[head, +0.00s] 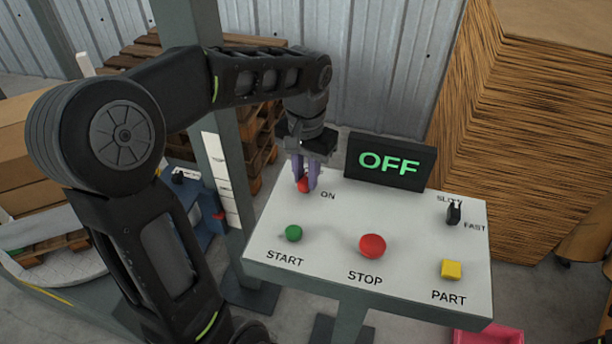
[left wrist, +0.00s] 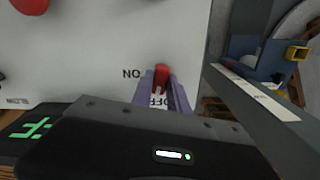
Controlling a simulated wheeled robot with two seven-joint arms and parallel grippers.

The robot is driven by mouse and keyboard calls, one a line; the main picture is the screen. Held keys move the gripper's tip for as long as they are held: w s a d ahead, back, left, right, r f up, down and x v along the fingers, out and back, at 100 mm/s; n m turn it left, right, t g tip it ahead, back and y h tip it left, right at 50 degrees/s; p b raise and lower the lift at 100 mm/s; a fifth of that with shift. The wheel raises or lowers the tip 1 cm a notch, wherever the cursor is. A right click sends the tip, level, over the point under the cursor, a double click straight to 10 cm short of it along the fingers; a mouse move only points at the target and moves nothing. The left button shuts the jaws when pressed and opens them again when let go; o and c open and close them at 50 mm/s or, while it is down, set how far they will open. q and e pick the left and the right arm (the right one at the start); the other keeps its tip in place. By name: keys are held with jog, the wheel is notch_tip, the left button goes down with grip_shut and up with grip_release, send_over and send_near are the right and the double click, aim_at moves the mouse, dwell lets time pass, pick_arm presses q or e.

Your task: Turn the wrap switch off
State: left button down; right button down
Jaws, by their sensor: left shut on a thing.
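The wrap switch is a red knob (head: 303,186) at the back left of the white control panel (head: 330,216), beside the label ON. My left gripper (head: 306,180) reaches down over it, its purple fingers shut on the knob. In the left wrist view the red knob (left wrist: 162,76) sits between the fingertips (left wrist: 162,88), and an OFF label is partly hidden by them. The display (head: 390,162) behind the panel reads OFF in green. My right gripper is not in view.
The panel also carries a green START button (head: 293,233), a red STOP button (head: 372,245), a yellow PART button (head: 451,268) and a black SLOW/FAST switch (head: 454,213). A grey post (head: 228,150) stands close left of the panel. Stacked cardboard (head: 530,120) is at right.

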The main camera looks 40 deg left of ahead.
aim_at(306, 178)
pick_arm(q)
jog(key=shift+n, duration=1.3)
jog(key=c, duration=1.3)
grip_release()
notch_tip(306, 178, up, 8)
jog(key=shift+f, duration=0.1)
